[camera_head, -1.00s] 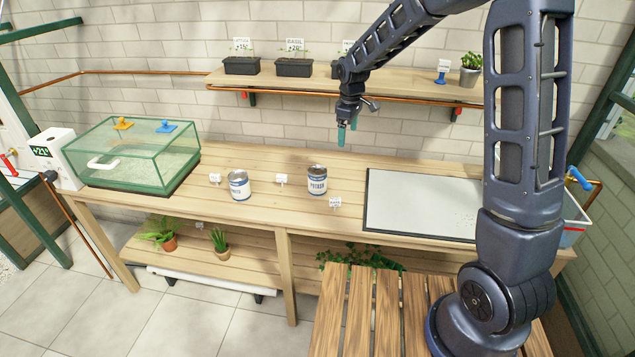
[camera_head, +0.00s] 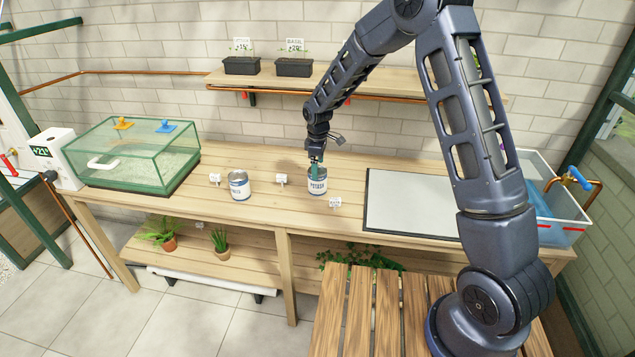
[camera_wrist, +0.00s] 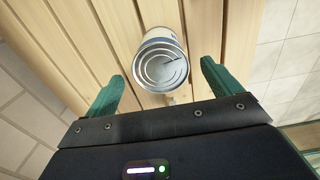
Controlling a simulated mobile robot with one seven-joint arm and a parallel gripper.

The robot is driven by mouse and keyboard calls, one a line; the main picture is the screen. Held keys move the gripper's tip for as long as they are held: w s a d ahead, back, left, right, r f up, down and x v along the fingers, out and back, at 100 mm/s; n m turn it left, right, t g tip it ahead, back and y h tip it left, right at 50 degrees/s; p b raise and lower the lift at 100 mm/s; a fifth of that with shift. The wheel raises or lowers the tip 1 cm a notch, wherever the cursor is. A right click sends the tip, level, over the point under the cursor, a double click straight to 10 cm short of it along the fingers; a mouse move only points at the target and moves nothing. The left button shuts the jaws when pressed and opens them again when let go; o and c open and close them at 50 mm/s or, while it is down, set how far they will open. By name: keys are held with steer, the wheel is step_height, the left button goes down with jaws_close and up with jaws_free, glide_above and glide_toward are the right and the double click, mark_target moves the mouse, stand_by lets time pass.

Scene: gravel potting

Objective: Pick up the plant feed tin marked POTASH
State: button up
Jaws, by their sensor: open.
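The tin marked POTASH (camera_head: 317,187) stands upright on the wooden bench in the head view, a white and dark blue can. In the wrist view its round metal lid (camera_wrist: 161,68) shows between and just beyond the fingertips. My gripper (camera_head: 316,160) is just above the tin in the head view, pointing down. In the wrist view my gripper (camera_wrist: 163,75) has its two green fingers spread wide, one on each side of the lid, with nothing held. A second similar tin (camera_head: 239,186) stands to the left, its label partly hard to read.
Small white tags (camera_head: 281,179) stand near the tins. A grey-white mat (camera_head: 410,205) lies to the right, and a green glass case (camera_head: 125,160) sits at the left. The shelf (camera_head: 280,85) with black planters (camera_head: 294,67) runs above the bench.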

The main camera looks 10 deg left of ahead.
mark_target(318, 181)
steer(key=shift+f, duration=2.75)
steer(key=c, duration=1.3)
